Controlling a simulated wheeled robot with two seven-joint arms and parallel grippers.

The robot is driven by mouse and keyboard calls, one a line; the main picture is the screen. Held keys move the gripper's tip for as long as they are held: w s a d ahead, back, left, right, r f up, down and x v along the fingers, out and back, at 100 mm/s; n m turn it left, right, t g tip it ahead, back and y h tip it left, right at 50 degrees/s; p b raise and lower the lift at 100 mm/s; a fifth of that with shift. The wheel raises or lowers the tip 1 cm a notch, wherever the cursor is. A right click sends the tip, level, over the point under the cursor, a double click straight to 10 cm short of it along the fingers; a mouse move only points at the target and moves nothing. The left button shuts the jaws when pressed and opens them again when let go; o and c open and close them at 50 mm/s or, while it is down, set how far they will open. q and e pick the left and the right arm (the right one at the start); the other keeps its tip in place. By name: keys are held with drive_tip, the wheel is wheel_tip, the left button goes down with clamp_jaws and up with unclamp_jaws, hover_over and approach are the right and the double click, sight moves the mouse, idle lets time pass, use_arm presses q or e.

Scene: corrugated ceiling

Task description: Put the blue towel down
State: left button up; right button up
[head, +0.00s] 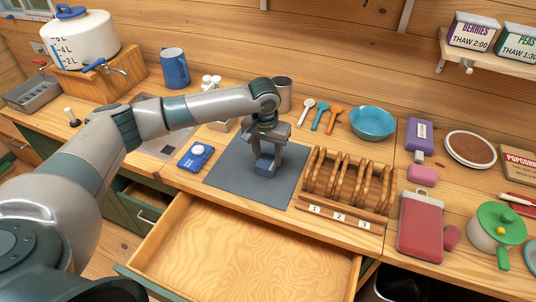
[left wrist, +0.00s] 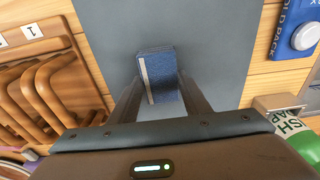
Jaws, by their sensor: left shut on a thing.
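The blue towel (head: 265,165) is a small folded bundle over the grey mat (head: 228,168) on the counter. It also shows in the left wrist view (left wrist: 163,84), with a pale stripe along one side. My left gripper (head: 268,152) points down over the mat and is shut on the towel, which sits between its two fingers. I cannot tell whether the towel touches the mat. My right gripper is not in view.
A wooden rack (head: 350,185) with numbered slots stands right of the mat. A blue cold pack (head: 196,156) lies to its left. An open, empty drawer (head: 240,245) juts out below the counter. A blue bowl (head: 373,122) and several spoons lie behind.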

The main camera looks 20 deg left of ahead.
sight(267, 162)
use_arm(q)
drive_tip(key=o, duration=1.1)
drive_tip(key=shift+c, duration=0.2)
drive_tip(key=shift+r, duration=0.1)
drive_tip(key=shift+r, duration=0.3)
wheel_tip(267, 162, up, 11)
drive_tip(key=s+b, duration=0.1)
drive_tip(key=b, duration=0.2)
drive_tip(key=shift+s+r+b, duration=0.15)
drive_tip(key=shift+s+b, duration=0.05)
drive_tip(key=shift+b, duration=0.2)
